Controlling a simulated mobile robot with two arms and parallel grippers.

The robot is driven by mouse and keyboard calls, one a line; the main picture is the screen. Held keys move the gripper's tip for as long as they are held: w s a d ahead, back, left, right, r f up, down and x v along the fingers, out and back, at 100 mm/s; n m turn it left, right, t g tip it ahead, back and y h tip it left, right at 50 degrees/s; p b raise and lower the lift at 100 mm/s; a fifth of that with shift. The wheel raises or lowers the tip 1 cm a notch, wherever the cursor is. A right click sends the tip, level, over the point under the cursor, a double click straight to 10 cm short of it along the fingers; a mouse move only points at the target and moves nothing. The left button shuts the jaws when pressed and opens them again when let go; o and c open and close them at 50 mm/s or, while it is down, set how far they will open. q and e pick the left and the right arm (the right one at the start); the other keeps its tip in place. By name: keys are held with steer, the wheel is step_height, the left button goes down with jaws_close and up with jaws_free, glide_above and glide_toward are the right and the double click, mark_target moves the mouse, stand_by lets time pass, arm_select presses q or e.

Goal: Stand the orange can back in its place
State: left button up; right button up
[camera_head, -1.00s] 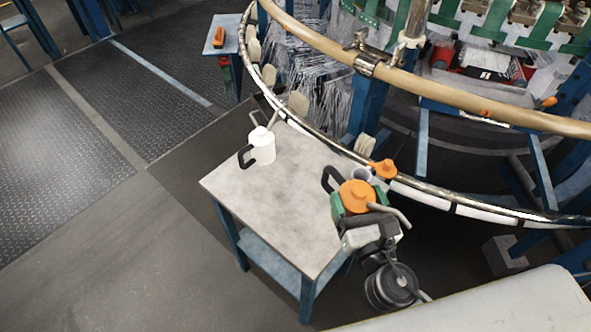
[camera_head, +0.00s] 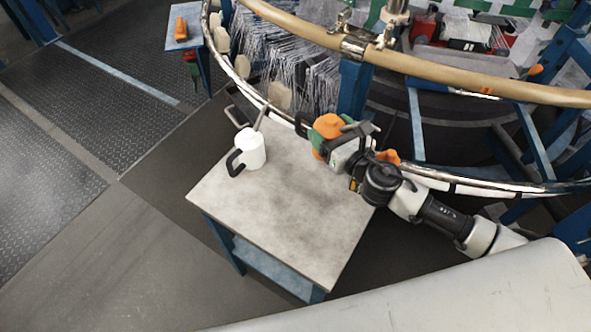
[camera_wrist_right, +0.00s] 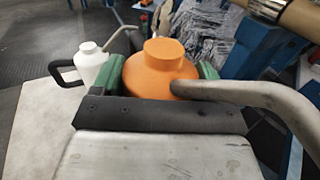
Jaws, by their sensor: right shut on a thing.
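The orange can (camera_head: 327,125) is gripped by my right gripper (camera_head: 332,137) near the far edge of the small table. In the right wrist view the can (camera_wrist_right: 158,72) sits between the green finger pads, looks roughly upright, and its grey spout reaches right. Its black handle shows at the left. I cannot tell whether its base touches the tabletop. A white can (camera_head: 251,150) with a black handle and grey spout stands upright on the table, left of it. My left gripper is not in view.
The table (camera_head: 270,220) has a bare top in its middle and front. The loom's metal ring (camera_head: 440,180) curves close along its far side. Another orange item (camera_head: 388,156) shows behind my right arm. An orange object (camera_head: 181,28) lies on a far stand.

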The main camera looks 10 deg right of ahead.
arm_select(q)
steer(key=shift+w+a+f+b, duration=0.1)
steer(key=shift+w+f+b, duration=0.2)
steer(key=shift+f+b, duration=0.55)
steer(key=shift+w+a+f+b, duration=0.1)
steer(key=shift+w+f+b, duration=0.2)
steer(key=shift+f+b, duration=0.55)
arm_select(e)
steer(key=shift+s+a+f, duration=0.15)
steer(key=shift+a+f, duration=1.2)
steer(key=shift+f, duration=0.15)
steer(key=shift+s+a+f, duration=0.2)
steer(key=shift+a+f, duration=1.15)
steer(key=shift+f, duration=0.1)
steer(key=shift+s+a+f, duration=0.15)
steer(key=shift+a+f, duration=1.2)
steer(key=shift+f, duration=0.15)
steer(key=shift+f, duration=0.15)
steer(key=o, duration=1.5)
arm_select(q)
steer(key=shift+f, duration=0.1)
arm_select(e)
steer(key=shift+o, duration=0.2)
